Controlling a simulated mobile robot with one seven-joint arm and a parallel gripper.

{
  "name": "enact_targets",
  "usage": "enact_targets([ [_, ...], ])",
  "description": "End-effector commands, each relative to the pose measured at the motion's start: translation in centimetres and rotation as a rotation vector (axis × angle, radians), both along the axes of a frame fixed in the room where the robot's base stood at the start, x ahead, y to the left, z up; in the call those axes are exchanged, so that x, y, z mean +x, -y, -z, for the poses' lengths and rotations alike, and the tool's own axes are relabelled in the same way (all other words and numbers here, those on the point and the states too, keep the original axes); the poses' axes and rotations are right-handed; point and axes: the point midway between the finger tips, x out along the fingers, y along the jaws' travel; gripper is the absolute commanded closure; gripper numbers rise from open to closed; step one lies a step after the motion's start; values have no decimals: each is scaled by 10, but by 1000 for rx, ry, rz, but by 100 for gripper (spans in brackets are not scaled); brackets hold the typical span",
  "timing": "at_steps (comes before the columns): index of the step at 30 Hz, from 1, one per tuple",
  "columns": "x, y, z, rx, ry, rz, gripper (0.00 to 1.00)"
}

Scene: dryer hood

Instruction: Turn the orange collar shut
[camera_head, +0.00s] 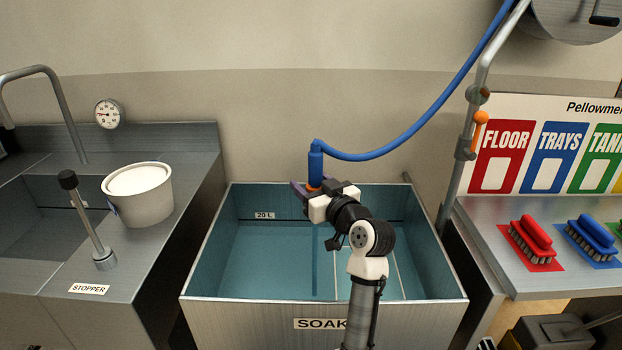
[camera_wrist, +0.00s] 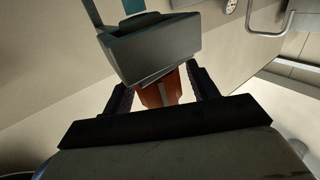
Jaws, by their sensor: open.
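The orange collar (camera_head: 314,188) shows as a thin band below the blue spray handle on the hose end, over the back of the soak sink. In the wrist view the orange collar (camera_wrist: 161,91) sits between the two dark fingers. A pale mark runs along it. My gripper (camera_head: 302,188) reaches in from the front; it also shows in the wrist view (camera_wrist: 162,88), with one finger on each side of the collar. The fingers are open, and whether either touches the collar is unclear. A grey block (camera_wrist: 150,50) hides part of the collar in the wrist view.
The blue hose (camera_head: 400,142) rises to the upper right. The soak sink (camera_head: 205,262) surrounds the space below my gripper. A white bucket (camera_head: 140,200) and a stopper lever (camera_head: 90,225) stand at left. Red (camera_head: 532,240) and blue (camera_head: 590,238) brushes lie at right.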

Motion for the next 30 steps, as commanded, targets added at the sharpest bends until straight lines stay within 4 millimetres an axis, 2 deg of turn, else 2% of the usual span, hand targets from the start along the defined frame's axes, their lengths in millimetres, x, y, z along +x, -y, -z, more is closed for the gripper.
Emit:
enact_targets([
  [11,6,-4,0,-1,1,0,41],
  [21,5,-4,0,0,0,0,84],
  [30,6,-4,0,-2,-3,89,86],
])
